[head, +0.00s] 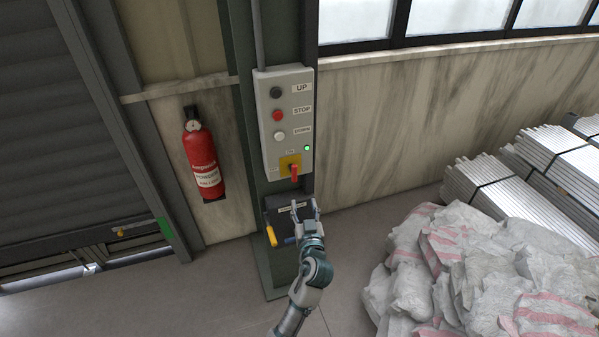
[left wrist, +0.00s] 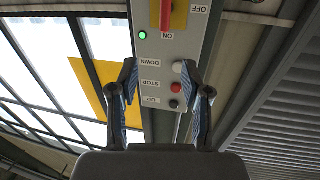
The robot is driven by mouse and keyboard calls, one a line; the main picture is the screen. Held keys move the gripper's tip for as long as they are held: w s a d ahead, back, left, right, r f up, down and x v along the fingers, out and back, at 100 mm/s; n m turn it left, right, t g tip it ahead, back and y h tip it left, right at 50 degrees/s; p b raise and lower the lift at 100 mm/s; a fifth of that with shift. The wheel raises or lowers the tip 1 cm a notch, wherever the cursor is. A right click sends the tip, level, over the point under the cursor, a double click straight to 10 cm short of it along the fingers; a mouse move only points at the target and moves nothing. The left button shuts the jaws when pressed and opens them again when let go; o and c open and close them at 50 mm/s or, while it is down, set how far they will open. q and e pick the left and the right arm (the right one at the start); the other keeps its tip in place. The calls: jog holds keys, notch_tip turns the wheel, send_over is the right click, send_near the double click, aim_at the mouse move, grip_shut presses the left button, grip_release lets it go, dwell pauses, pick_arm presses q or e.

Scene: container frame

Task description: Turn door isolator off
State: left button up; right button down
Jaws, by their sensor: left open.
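The grey control panel (head: 268,130) is fixed to a dark green post. The door isolator is a red handle (head: 294,172) on a yellow plate (head: 284,163) at the panel's lower end. Its handle stands lengthwise along the panel. In the left wrist view, upside down, the handle (left wrist: 166,14) is at the top edge, partly cut off, with ON below it and OFF to its right. My left gripper (head: 305,207) is open and empty, just below the panel and apart from the handle. Its fingers (left wrist: 158,80) also show in the left wrist view. My right gripper is not in view.
A green lamp (head: 307,148) is lit. UP, STOP (head: 277,115) and DOWN buttons sit above the isolator. A dark box (head: 283,205) with a yellow-handled lever (head: 271,237) is below the panel. A fire extinguisher (head: 203,158) hangs left; sacks (head: 480,270) lie right.

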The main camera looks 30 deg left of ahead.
pick_arm(q)
jog(key=p, duration=0.1)
send_near(294, 172)
jog(key=w+a, duration=0.1)
jog(key=a, duration=0.2)
jog(key=x, duration=0.3)
jog(key=d+x, duration=0.1)
jog(key=x, duration=0.1)
jog(key=w+x, duration=0.1)
jog(key=x, duration=0.2)
jog(key=shift+w+p, duration=0.3)
jog(key=shift+p, duration=0.1)
jog(key=shift+a+f, duration=0.15)
jog(key=shift+a, duration=0.4)
jog(key=shift+c, duration=1.2)
jog(key=shift+d, duration=0.25)
jog(key=c, duration=0.4)
jog(key=shift+w+d, duration=0.15)
jog(key=shift+d, duration=0.15)
grip_shut()
jog(key=shift+d+r, duration=0.2)
jog(key=shift+d, duration=0.1)
jog(key=shift+a, duration=0.25)
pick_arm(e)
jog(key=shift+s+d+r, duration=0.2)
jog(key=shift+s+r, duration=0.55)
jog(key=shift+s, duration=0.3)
